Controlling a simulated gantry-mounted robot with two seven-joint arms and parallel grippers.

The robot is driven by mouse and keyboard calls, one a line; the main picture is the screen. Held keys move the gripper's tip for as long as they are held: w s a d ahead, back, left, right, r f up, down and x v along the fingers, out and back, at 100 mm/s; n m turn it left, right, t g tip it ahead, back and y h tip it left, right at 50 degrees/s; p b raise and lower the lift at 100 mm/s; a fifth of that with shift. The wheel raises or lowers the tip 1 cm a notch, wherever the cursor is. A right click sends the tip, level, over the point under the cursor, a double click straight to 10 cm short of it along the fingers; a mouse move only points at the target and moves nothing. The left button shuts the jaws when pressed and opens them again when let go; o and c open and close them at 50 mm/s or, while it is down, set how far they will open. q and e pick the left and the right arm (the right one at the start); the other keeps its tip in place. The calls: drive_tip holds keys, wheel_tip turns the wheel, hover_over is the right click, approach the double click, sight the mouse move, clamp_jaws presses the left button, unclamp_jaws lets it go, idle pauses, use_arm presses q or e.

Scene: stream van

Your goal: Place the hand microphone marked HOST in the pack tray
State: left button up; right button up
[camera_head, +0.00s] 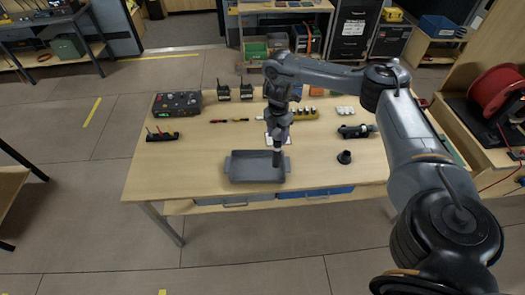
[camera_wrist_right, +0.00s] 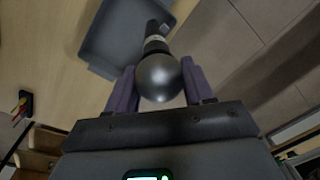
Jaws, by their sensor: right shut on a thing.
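The grey pack tray (camera_head: 240,170) lies near the front edge of the wooden table and shows at the top of the right wrist view (camera_wrist_right: 95,45). My right gripper (camera_head: 277,145) points down over the tray's right part. It is shut on a dark hand microphone (camera_head: 277,159). In the right wrist view, the microphone's round grey head (camera_wrist_right: 158,78) sits between the two purple fingers, and its handle points down to the tray. A pale band shows on the handle, but I cannot read it. I cannot tell whether the handle touches the tray floor. My left gripper is not in view.
A small black stand (camera_head: 344,157) is right of the tray. A black device (camera_head: 356,131), yellow block (camera_head: 303,114) and pale cups (camera_head: 345,110) lie behind it. Table left of the tray is clear.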

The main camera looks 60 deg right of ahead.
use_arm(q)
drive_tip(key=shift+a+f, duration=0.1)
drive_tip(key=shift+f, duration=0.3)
use_arm(e)
drive_tip(key=w+a+f, duration=0.2)
drive_tip(key=w+f, duration=0.3)
drive_tip(key=f, duration=0.2)
drive_tip(key=shift+a+f, duration=0.1)
drive_tip(key=shift+f, duration=0.15)
drive_tip(key=o, duration=1.4)
drive_tip(key=shift+c, duration=0.2)
